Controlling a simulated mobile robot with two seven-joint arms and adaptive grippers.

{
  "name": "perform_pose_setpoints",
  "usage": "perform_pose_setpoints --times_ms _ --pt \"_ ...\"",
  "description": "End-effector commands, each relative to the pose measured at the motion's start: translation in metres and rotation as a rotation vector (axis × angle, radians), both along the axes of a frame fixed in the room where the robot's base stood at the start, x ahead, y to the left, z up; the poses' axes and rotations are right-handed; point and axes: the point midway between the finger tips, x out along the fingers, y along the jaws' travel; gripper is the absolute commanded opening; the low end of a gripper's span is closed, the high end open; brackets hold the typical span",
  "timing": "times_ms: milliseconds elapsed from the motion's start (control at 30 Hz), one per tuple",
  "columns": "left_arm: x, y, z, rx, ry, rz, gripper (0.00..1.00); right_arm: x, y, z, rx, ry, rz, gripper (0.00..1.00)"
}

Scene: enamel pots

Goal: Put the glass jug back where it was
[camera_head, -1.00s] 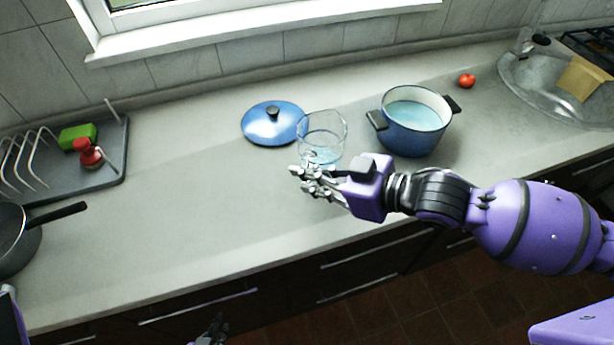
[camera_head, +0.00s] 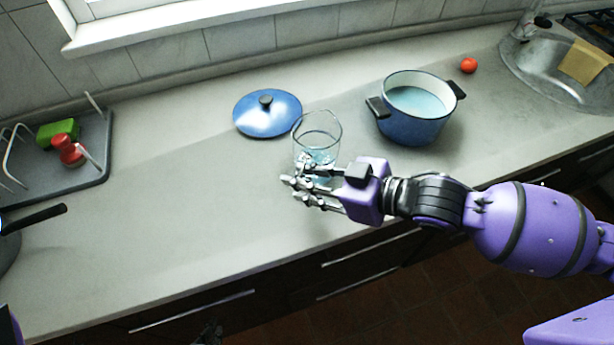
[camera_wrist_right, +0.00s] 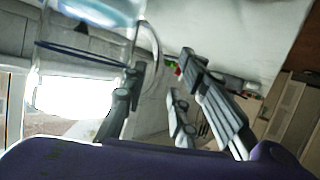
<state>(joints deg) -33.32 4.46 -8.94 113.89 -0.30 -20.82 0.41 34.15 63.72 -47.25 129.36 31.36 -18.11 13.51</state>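The clear glass jug (camera_head: 317,131) is upright in front of the blue lid, with pale bluish contents low inside. The wrist view shows the jug (camera_wrist_right: 85,45) at upper left, its handle curving toward my fingers. My right gripper (camera_head: 297,180) is at the near side of the jug. In the wrist view the right gripper's fingers (camera_wrist_right: 160,75) are spread with a gap; one finger is at the handle, and I cannot tell if it touches. The jug's base is partly hidden by the fingers. My left gripper (camera_head: 208,334) is a dark shape at the bottom edge, its fingers unclear.
The blue lid (camera_head: 280,116) lies behind the jug. A blue pot (camera_head: 410,130) with pale blue contents stands to the right, near a tomato (camera_head: 468,65) and the sink (camera_head: 540,85). A grey dish rack (camera_head: 85,176) is at left.

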Motion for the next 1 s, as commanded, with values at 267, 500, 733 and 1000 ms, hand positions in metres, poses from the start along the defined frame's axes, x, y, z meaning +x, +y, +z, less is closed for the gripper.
perform_pose_setpoints --times_ms 267,500,733,1000 --pt "0.003 -0.001 0.001 -0.001 -0.005 -0.002 0.00 -0.003 -0.006 0.005 -0.003 0.000 -0.002 0.27" --pt "0.004 -0.001 0.002 -0.001 -0.007 -0.004 0.00 -0.024 -0.044 0.022 -0.007 0.002 -0.002 0.27" --pt "0.007 -0.001 0.006 -0.002 -0.015 -0.003 0.00 -0.045 -0.078 0.039 -0.006 0.004 -0.002 0.27" --pt "0.009 -0.003 0.009 -0.004 -0.016 -0.004 0.00 -0.056 -0.095 0.049 0.000 0.001 0.000 0.27"
